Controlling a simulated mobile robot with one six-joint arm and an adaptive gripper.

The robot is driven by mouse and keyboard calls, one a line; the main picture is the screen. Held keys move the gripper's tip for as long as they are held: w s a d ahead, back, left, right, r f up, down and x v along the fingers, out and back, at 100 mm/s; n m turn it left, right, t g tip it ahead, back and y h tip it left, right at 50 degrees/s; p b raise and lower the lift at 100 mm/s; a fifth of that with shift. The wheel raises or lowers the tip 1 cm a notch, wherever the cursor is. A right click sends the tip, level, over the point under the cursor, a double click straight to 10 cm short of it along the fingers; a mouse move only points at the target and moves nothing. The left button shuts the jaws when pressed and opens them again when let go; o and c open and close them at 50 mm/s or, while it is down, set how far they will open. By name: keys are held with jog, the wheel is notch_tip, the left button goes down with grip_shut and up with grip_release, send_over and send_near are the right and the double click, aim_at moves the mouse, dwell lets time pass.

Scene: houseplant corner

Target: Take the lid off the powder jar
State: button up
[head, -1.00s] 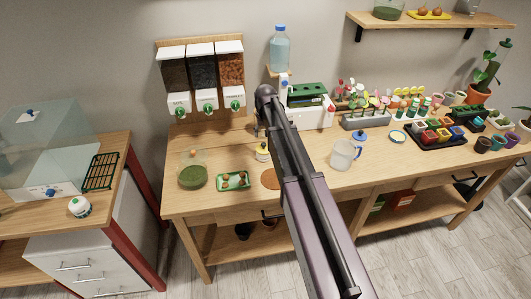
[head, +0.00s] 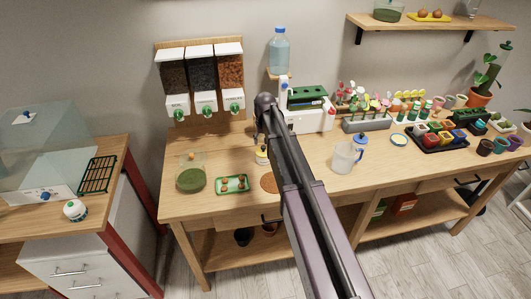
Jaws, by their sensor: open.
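A small pale jar with yellow on it (head: 262,158), which looks like the powder jar, stands on the wooden workbench (head: 320,165) left of my arm. Its top is small and partly hidden by the end of my arm, so I cannot make out the lid clearly. My gripper (head: 260,138) hangs from the far end of my arm, just above the jar. It is open, small and dark. I cannot tell whether its fingers are around the jar's top or apart from it.
A green-filled bowl (head: 190,179) and a green tray (head: 232,184) lie left of the jar. A round brown mat (head: 269,183) is in front. A clear jug (head: 343,159) stands right of my arm. Dispensers (head: 203,80) hang behind. Pots crowd the right end.

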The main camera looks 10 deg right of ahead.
aim_at(263, 146)
jog(key=shift+w+f+b, duration=0.25)
jog(key=shift+f+b, duration=0.9)
jog(key=shift+f, duration=0.1)
jog(key=shift+w+f+b, duration=0.2)
jog(key=shift+f+b, duration=0.95)
jog(key=shift+f, duration=0.05)
jog(key=c, duration=1)
